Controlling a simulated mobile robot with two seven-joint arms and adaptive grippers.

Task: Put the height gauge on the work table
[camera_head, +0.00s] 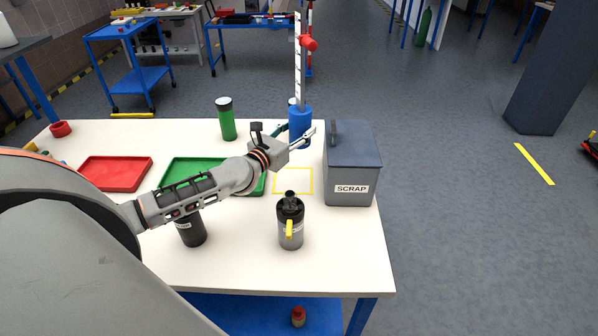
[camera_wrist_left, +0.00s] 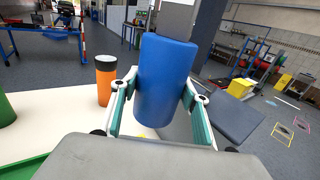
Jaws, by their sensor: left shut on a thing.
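The height gauge has a blue round base (camera_head: 300,121), a tall white scale (camera_head: 298,65) and a red slider (camera_head: 308,42). It stands upright over the far part of the white work table (camera_head: 345,255), left of the scrap bin. My left gripper (camera_head: 298,140) is shut on its blue base. In the left wrist view the base (camera_wrist_left: 165,82) is between the two fingers of the gripper (camera_wrist_left: 160,115). I cannot tell whether its underside touches the table. A yellow square outline (camera_head: 293,192) is marked on the table nearer than the gauge. My right gripper is not in view.
The grey scrap bin (camera_head: 352,180) stands close right of the gauge. A green bottle (camera_head: 226,120), red tray (camera_head: 115,174) and green tray (camera_head: 180,168) are to the left. A grey canister (camera_head: 290,222) and dark canister (camera_head: 191,228) stand in front. An orange bottle (camera_wrist_left: 105,80) shows in the wrist view.

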